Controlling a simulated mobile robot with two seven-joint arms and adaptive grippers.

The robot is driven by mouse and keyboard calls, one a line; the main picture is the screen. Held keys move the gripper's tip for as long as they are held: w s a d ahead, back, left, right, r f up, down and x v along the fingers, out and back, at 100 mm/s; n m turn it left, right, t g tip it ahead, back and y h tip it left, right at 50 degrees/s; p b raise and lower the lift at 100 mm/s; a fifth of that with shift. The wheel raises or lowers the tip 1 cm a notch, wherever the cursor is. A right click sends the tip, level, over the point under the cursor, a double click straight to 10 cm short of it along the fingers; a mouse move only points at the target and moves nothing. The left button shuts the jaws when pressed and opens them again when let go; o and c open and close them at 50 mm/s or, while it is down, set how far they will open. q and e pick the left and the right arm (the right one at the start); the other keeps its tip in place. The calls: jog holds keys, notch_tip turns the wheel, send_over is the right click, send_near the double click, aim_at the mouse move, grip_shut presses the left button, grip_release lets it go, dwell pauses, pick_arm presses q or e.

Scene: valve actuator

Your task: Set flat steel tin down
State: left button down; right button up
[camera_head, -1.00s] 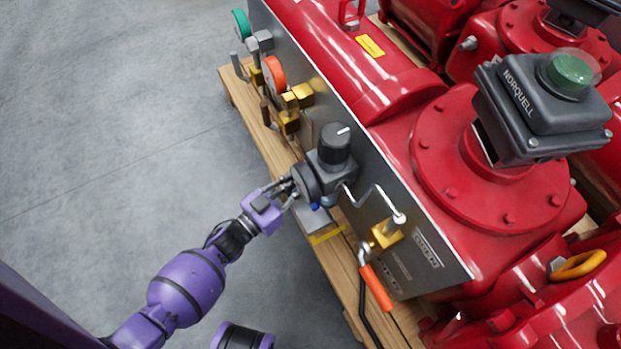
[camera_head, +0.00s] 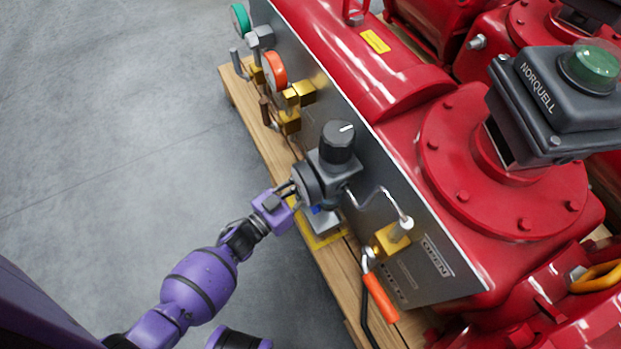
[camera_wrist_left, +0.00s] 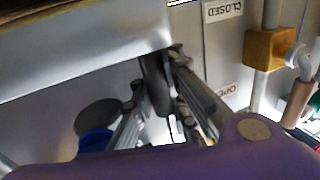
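The flat steel tin (camera_head: 322,223) is a grey, low, box-like piece over the yellow-outlined square (camera_head: 337,237) on the wooden pallet, under the dark regulator (camera_head: 327,172). Part of it is hidden by the regulator and its blue bit. My left gripper (camera_head: 292,195) is at the regulator's left side, its fingertips partly hidden. In the left wrist view, the fingers (camera_wrist_left: 162,85) point in toward the panel, close to a large pale slab (camera_wrist_left: 85,55), perhaps the tin. Whether they pinch it is unclear. My right gripper is not in view.
The grey panel (camera_head: 395,215) carries an orange-handled valve (camera_head: 380,297), brass fittings (camera_head: 290,118) and gauges. Red machinery with a dark box (camera_head: 555,100) stands behind it. The pallet (camera_head: 250,108) edges the open concrete floor (camera_head: 120,110) at left.

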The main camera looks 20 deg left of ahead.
pick_arm(q)
jog(key=shift+f+b, duration=0.3)
jog(key=shift+f, duration=0.1)
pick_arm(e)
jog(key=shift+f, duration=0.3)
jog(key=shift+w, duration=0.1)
pick_arm(q)
jog(key=c, duration=1.7)
grip_release()
jog(key=shift+c, duration=0.2)
jog(key=shift+r, duration=0.15)
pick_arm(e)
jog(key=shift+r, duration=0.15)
pick_arm(q)
jog(key=shift+r+p, duration=0.35)
jog(key=shift+p, duration=0.2)
jog(key=p+v, duration=0.4)
jog(key=v, duration=0.8)
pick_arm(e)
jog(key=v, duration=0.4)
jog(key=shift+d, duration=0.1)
